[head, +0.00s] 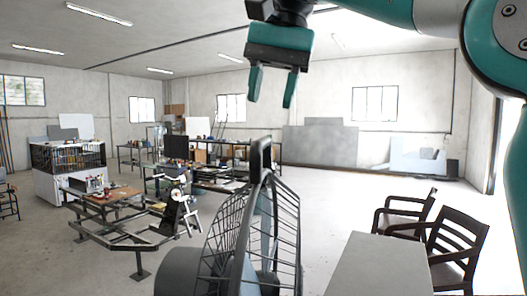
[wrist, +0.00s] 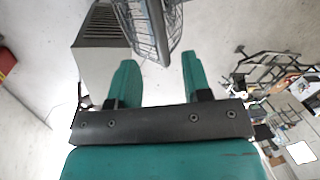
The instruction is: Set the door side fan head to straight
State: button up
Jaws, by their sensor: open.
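A large black fan head (head: 250,240) with a wire cage stands close in front of me at the bottom middle of the head view. It is seen nearly edge-on, and a dark loop-shaped handle (head: 261,155) rises from its top. My gripper (head: 272,104) hangs above the fan, pointing down, with its two teal fingers apart and nothing between them. In the wrist view, the fan cage (wrist: 168,22) shows beyond and between the fingertips of my gripper (wrist: 160,68). The gripper appears apart from the fan. The fan's lower part is cut off by the picture edge.
A grey tabletop (head: 380,266) is right of the fan, with dark wooden chairs (head: 458,240) behind it. A metal frame bench (head: 125,215) stands to the left. Cluttered workbenches (head: 205,170) are farther back. Open floor (head: 330,200) lies behind the fan.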

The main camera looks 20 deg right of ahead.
aim_at(263, 139)
jog(key=f, duration=0.2)
jog(key=f+b, duration=0.1)
jog(key=f, duration=0.1)
jog(key=a+f+b, duration=0.1)
jog(key=f, duration=0.1)
jog(key=shift+w+f, duration=0.25)
jog(key=shift+w, duration=0.1)
jog(key=shift+c, duration=0.2)
grip_shut()
